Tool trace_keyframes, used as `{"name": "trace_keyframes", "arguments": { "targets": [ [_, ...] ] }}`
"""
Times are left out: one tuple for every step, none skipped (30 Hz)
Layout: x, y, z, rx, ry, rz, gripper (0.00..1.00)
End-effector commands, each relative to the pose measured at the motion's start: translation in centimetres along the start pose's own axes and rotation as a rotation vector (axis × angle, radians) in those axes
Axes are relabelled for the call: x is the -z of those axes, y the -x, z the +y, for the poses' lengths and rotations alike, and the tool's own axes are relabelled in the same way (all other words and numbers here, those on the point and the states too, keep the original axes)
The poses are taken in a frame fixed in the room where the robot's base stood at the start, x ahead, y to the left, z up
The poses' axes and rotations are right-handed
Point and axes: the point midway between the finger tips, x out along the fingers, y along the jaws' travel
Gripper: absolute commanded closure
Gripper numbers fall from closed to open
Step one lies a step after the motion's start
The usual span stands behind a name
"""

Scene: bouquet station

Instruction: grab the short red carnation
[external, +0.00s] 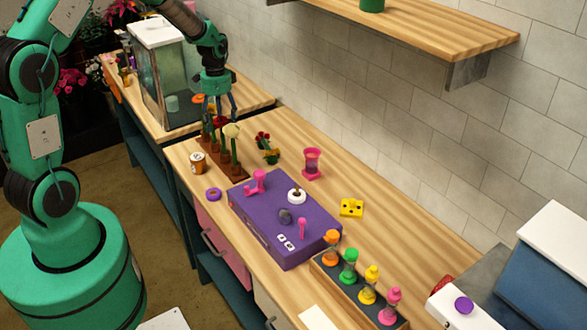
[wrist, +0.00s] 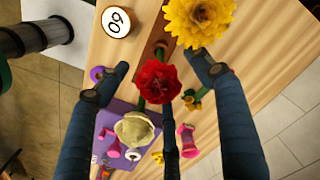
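The red carnation (external: 220,122) stands upright in a brown wooden rack (external: 237,174), beside a cream-white flower (external: 231,130). In the wrist view the red bloom (wrist: 159,82) sits near the middle, between the spread fingers of my gripper (wrist: 161,64), with visible gaps to the left and right fingers. The cream flower (wrist: 135,130) is below it and a large yellow flower (wrist: 200,20) above right. In the external view my gripper (external: 220,106) points down over the rack, open and empty. The carnation's stem is mostly hidden in the wrist view.
A small red-flowered plant (external: 263,140) and pink hourglass (external: 312,163) are to the right. A purple box (external: 290,235) lies in front. A glass tank (external: 165,80) stands behind.

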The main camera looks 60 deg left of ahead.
Motion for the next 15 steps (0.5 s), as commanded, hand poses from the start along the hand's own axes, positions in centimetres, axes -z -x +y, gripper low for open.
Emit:
{"name": "trace_keyframes", "arguments": {
  "targets": [
    [0.00,0.00,0.00,0.000,0.000,0.000,0.45],
    [0.00,0.00,0.00,0.000,0.000,0.000,0.51],
    [0.00,0.00,0.00,0.000,0.000,0.000,0.59],
    [0.00,0.00,0.00,0.000,0.000,0.000,0.65],
    [0.00,0.00,0.00,0.000,0.000,0.000,0.71],
    [0.00,0.00,0.00,0.000,0.000,0.000,0.77],
    [0.00,0.00,0.00,0.000,0.000,0.000,0.77],
    [0.00,0.00,0.00,0.000,0.000,0.000,0.77],
    [0.00,0.00,0.00,0.000,0.000,0.000,0.77],
    [0.00,0.01,0.00,0.000,0.000,0.000,0.77],
    [0.00,0.01,0.00,0.000,0.000,0.000,0.77],
    [0.00,0.01,0.00,0.000,0.000,0.000,0.77],
    [0.00,0.01,0.00,0.000,0.000,0.000,0.77],
    [0.00,0.01,0.00,0.000,0.000,0.000,0.77],
    [0.00,0.01,0.00,0.000,0.000,0.000,0.77]
  ]
}}
